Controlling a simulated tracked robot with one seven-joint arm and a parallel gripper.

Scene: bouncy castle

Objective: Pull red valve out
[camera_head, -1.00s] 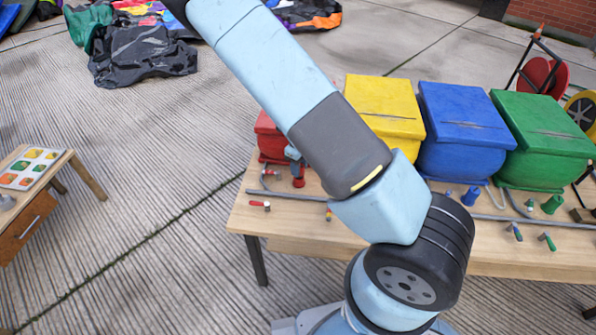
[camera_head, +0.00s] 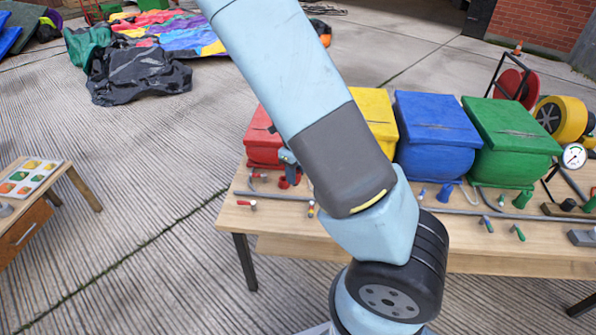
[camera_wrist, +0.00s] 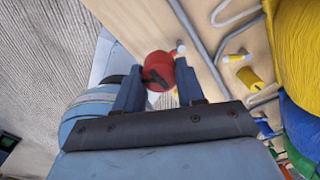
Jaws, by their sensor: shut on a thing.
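The red valve (camera_wrist: 158,66), a rounded red piece with a dark part on its face, lies between the fingers of my gripper (camera_wrist: 158,88) in the wrist view. My gripper is shut on it. In the head view my gripper (camera_head: 289,163) points down at the left part of the table, by a red fitting (camera_head: 285,182) in front of the red box (camera_head: 263,140). My arm hides part of this area. I cannot tell whether the valve is clear of its seat.
The wooden table (camera_head: 270,222) carries yellow (camera_head: 374,113), blue (camera_head: 433,135) and green (camera_head: 512,145) boxes. A grey pipe (camera_head: 460,212) runs along it. A small red handle (camera_head: 247,204) lies near the front left. Open paving (camera_head: 130,180) lies left of the table.

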